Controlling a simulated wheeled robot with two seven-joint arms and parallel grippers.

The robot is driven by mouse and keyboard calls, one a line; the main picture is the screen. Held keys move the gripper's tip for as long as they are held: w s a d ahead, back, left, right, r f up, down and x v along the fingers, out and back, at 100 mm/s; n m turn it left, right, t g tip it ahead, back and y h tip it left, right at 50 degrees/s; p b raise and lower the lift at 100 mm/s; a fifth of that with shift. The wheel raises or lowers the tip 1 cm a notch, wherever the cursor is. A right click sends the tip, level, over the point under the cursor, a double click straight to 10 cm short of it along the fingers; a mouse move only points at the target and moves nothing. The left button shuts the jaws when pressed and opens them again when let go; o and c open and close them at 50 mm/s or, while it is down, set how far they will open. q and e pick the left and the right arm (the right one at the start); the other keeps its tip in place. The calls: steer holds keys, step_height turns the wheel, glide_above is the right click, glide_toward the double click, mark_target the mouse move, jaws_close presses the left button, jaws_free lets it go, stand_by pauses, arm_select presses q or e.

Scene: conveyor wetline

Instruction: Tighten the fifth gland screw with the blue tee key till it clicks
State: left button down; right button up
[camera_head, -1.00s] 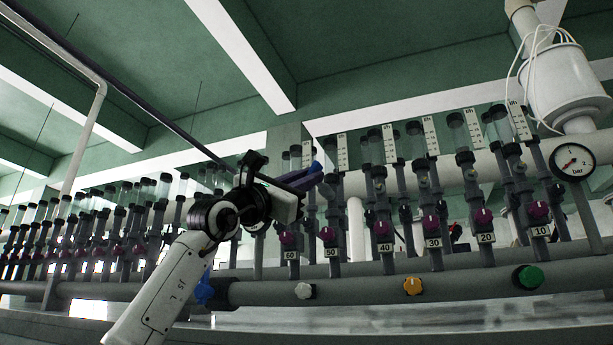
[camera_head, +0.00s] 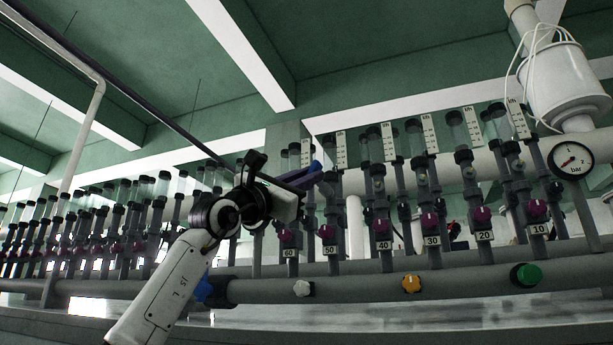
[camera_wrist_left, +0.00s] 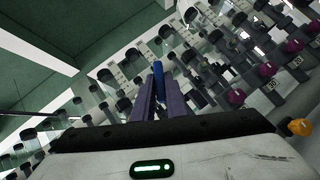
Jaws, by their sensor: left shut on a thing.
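My left gripper (camera_head: 306,179) reaches in from the left and is shut on the blue tee key (camera_head: 316,167), whose blue end shows at the fingertips in front of the row of flow tubes. In the left wrist view the blue tee key (camera_wrist_left: 158,78) stands between the purple fingers (camera_wrist_left: 160,98). The key's far end and its contact with any gland screw are hidden, and I cannot tell which screw is the fifth. My right gripper is not in view.
Numbered valves with purple knobs (camera_head: 328,232) line the grey pipe. White (camera_head: 302,288), yellow (camera_head: 411,284) and green (camera_head: 527,275) knobs sit on the lower pipe. A pressure gauge (camera_head: 572,160) is at the right. A blue knob (camera_head: 204,290) is beside my forearm.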

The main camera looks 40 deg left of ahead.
arm_select(q)
steer(key=shift+w+a, duration=0.1)
steer(key=shift+w, duration=0.4)
steer(key=c, duration=2.4)
jaws_free()
jaws_close()
steer(key=shift+a+r+m, duration=0.1)
steer(key=shift+m, duration=0.3)
steer(key=shift+r+m+g+h, duration=0.1)
steer(key=shift+m+g+h, duration=1.2)
steer(key=shift+m, duration=0.9)
steer(key=shift+m+g+h, duration=0.6)
steer(key=shift+m+g, duration=0.1)
steer(key=shift+m, duration=0.7)
steer(key=shift+a, duration=0.1)
